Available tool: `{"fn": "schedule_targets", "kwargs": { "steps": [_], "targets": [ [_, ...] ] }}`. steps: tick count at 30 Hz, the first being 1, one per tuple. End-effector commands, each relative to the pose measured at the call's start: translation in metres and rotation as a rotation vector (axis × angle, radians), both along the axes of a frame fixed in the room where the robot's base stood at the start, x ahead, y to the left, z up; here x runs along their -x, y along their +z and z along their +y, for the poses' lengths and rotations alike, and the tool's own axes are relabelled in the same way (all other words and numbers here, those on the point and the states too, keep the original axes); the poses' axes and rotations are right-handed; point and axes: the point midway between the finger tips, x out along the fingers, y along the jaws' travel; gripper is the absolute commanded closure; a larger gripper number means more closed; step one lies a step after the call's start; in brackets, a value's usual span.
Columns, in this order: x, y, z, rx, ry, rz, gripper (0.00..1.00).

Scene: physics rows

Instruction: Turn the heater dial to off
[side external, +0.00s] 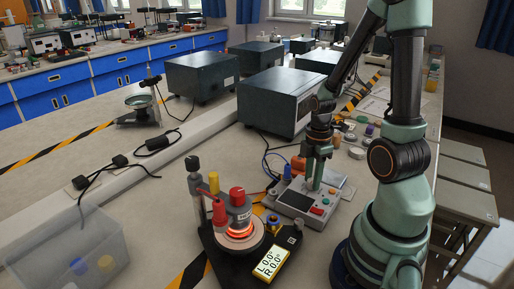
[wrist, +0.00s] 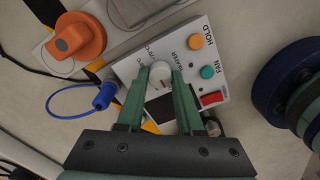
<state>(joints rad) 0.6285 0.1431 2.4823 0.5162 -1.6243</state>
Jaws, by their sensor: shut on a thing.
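The heater dial (wrist: 160,69) is a small pale round knob on a light grey control panel (wrist: 213,75), next to printed lettering that reads as a heater label. My gripper (wrist: 161,76) has its two green fingers on either side of the dial, shut on it. A small dark reddish mark shows on the dial between the fingers; its exact setting is hard to read. In the side view my gripper (side external: 314,186) points down onto the panel (side external: 283,207), and the fingers hide the dial there.
The panel also has an orange button (wrist: 196,41), a teal button (wrist: 207,72) and a red switch (wrist: 212,99). An orange knob (wrist: 78,39) and a blue plug (wrist: 104,96) with its cable lie close left.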

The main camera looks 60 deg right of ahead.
Motion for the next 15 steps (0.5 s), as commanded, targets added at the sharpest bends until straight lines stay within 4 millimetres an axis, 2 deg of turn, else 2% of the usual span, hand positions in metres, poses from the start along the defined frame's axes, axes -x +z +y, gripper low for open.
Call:
{"fn": "schedule_targets", "kwargs": {
  "steps": [3, 4, 5, 6, 15],
  "targets": [
    [-0.0001, 0.0004, 0.0, 0.0, 0.002, 0.0, 1.0],
    [-0.0001, 0.0004, 0.0, 0.0, 0.002, 0.0, 0.53],
    [-0.0002, 0.0004, 0.0, 0.0, 0.001, 0.0, 0.42],
    [-0.0002, 0.0004, 0.0, 0.0, 0.001, 0.0, 0.34],
    [-0.0001, 0.0004, 0.0, 0.0, 0.0, 0.0, 0.34]
  ]
}}
